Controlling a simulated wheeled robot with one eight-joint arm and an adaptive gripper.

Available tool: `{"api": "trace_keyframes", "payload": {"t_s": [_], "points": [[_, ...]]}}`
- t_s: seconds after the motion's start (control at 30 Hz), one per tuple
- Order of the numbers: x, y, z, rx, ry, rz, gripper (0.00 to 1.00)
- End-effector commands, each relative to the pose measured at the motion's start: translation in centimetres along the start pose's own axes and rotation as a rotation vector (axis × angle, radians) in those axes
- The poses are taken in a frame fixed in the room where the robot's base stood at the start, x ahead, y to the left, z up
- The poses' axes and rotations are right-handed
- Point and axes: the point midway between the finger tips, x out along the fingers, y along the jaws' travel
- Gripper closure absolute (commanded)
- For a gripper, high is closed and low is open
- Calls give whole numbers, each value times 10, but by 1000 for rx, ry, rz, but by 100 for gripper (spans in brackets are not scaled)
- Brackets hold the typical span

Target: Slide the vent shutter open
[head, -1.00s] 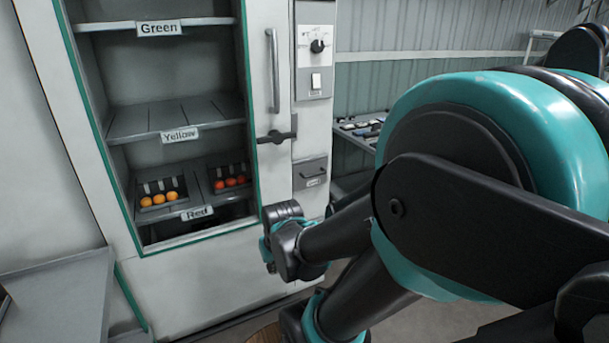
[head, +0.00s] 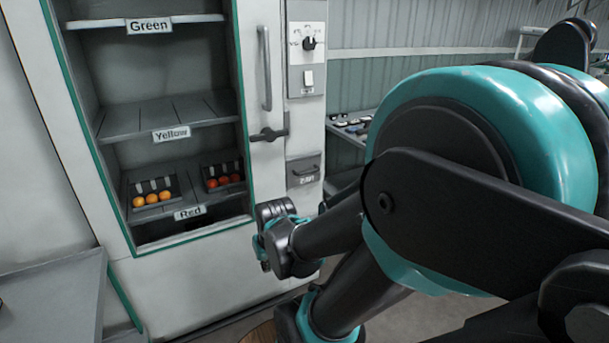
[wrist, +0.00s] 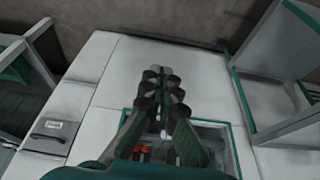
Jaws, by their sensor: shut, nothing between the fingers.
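The vent shutter appears to be the small grey panel (head: 303,170) with a dark handle and a small label. It is low on the cabinet's right-hand column, and its label is too small to read surely. The panel also shows at the left of the wrist view (wrist: 46,139), upside down there. My gripper (wrist: 160,75) is shut and empty, its fingers together in front of the cabinet's lower part. It is apart from the panel. In the head view my wrist is below and left of the panel, and the fingertips cannot be made out.
The white cabinet has open shelves labelled Green (head: 149,26), Yellow (head: 171,135) and Red (head: 188,212), with orange and red tomatoes low down. A long vertical handle (head: 265,68), a dark lever (head: 267,134) and a dial panel (head: 307,44) are above the small panel. A grey table (head: 50,295) stands lower left.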

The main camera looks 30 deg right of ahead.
Motion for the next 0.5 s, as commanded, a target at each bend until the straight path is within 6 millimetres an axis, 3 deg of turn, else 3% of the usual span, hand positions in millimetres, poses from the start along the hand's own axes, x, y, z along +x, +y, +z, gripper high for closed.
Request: {"api": "trace_keyframes", "payload": {"t_s": [0.07, 0.27, 0.33, 0.5], "points": [[0, 0, 0, 0, 0, 0, 99], [1, 0, -15, 50, -6, -28, 74], [2, 1, -31, 102, -11, -59, 66], [8, 10, -84, 274, -18, -168, 66]]}}
